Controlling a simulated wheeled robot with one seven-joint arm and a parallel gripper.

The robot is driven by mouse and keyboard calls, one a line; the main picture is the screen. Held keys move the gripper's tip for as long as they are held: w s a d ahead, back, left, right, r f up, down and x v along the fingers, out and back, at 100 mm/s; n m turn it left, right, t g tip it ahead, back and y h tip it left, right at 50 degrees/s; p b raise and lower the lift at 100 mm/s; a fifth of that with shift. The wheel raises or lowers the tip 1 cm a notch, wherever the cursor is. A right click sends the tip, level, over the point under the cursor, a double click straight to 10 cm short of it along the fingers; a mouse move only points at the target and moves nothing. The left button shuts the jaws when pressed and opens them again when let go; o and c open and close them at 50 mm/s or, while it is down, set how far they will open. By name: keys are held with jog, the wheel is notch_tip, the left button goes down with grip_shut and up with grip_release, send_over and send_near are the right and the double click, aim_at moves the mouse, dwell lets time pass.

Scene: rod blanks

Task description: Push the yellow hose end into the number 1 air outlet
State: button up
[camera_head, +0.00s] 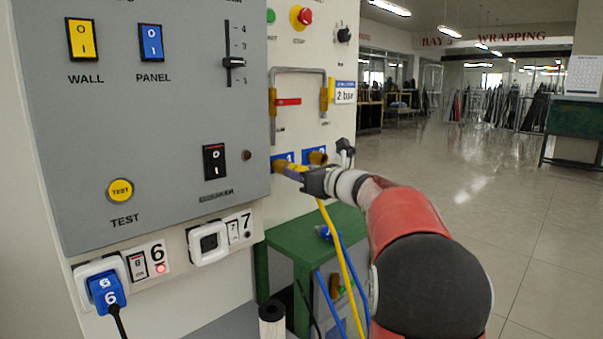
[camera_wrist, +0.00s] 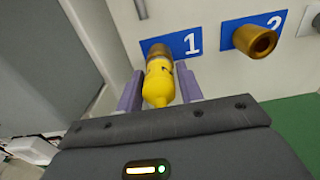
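The yellow hose end (camera_wrist: 157,84) sits between the two grey-purple fingers of my gripper (camera_wrist: 160,88), which are shut on it. Its front meets or overlaps the brass number 1 air outlet (camera_wrist: 156,49) in the wrist view. I cannot tell whether it touches the outlet or how far in it is. The outlet is beside a blue "1" label (camera_wrist: 192,43). In the head view my gripper (camera_head: 300,173) is close in front of the number 1 outlet (camera_head: 280,163), partly hiding it. The yellow hose (camera_head: 342,262) hangs down below my gripper.
The brass number 2 outlet (camera_wrist: 254,39) is just right of number 1 and looks empty. A green table (camera_head: 300,240) stands below, with blue hoses (camera_head: 325,298) nearby. A grey switch panel (camera_head: 140,120) juts out at the left. Open floor lies to the right.

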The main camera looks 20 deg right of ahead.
jog(key=o, duration=0.3)
jog(key=shift+s, duration=0.1)
jog(key=b+v, duration=0.1)
jog(key=v, duration=0.6)
jog(key=shift+s+d, duration=0.1)
jog(key=shift+s, duration=0.2)
